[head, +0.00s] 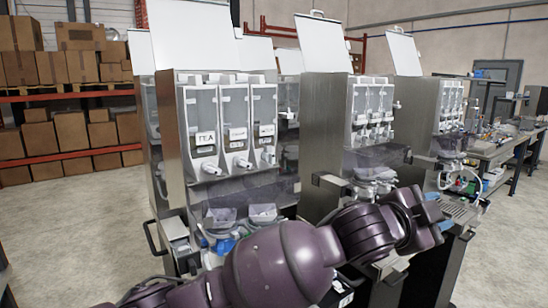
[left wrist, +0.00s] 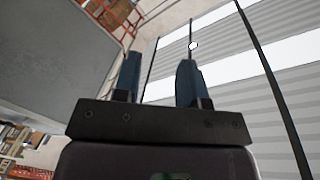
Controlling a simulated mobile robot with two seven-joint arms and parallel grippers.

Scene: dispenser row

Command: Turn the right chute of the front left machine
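The front left machine (head: 175,140) is a steel dispenser with three clear-fronted chutes side by side, left of centre in the head view. Its right chute (head: 264,108) bears a white label and has a white spout (head: 268,158) at its lower end. My left arm crosses the bottom of the head view, and its hand lies right of this machine, in front of other machines, apart from the chute. In the left wrist view my left gripper (left wrist: 158,62) is open, with two blue fingers and nothing between them. The right chute is not recognisable there. My right gripper is out of view.
More dispensers stand to the right, including a middle machine (head: 325,135) and a farther one (head: 425,105). Shelves with cardboard boxes (head: 57,135) stand at the back left. A cluttered workbench (head: 495,150) is at the right. Concrete floor (head: 70,210) is free at the left.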

